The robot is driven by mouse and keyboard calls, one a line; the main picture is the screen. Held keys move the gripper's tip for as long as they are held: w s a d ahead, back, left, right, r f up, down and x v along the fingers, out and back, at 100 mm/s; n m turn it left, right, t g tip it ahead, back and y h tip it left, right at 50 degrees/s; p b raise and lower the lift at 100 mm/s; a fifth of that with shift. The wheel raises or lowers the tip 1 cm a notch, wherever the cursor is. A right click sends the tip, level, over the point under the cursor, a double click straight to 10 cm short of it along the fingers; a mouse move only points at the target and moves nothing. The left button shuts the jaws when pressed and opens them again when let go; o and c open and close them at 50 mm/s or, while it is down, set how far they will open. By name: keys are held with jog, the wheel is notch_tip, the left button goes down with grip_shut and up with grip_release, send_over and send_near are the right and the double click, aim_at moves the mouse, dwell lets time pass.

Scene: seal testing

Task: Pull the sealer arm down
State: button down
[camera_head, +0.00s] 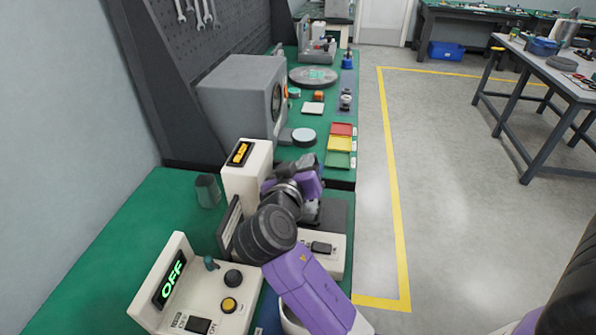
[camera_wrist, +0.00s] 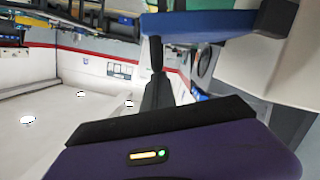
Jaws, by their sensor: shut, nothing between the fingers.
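The sealer appears to be the cream machine with a tall housing (camera_head: 245,185) and a low base with a dark switch (camera_head: 322,248). My own arm and wrist cover much of its middle in the head view, so its sealer arm cannot be made out clearly there. In the wrist view, a blue bar (camera_wrist: 205,22) with a dark end crosses the top; it may be part of the sealer arm. My gripper (camera_wrist: 157,45) is shut, its narrow dark fingertips reaching the bar's lower edge in the picture. Whether they touch it is unclear. The fingers are hidden in the head view.
A cream control box (camera_head: 205,295) with a green OFF display and knobs stands at the front. A grey boxy device (camera_head: 245,95) stands behind the sealer. Red, yellow and green trays (camera_head: 340,145) lie farther along the green bench. The floor (camera_head: 450,200) to the right is clear.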

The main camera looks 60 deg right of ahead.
jog(key=shift+s+d+f+m+b, duration=0.1)
jog(key=shift+s+f+m+b, duration=0.25)
jog(key=shift+f+b, duration=0.15)
jog(key=shift+s+d+f+m+b, duration=0.1)
jog(key=shift+s+f+m+b, duration=0.2)
jog(key=shift+f+m+b, duration=0.15)
jog(key=shift+s+d+f+b, duration=0.1)
jog(key=shift+s+f+b, duration=0.2)
jog(key=shift+s+f, duration=0.05)
jog(key=shift+f, duration=0.1)
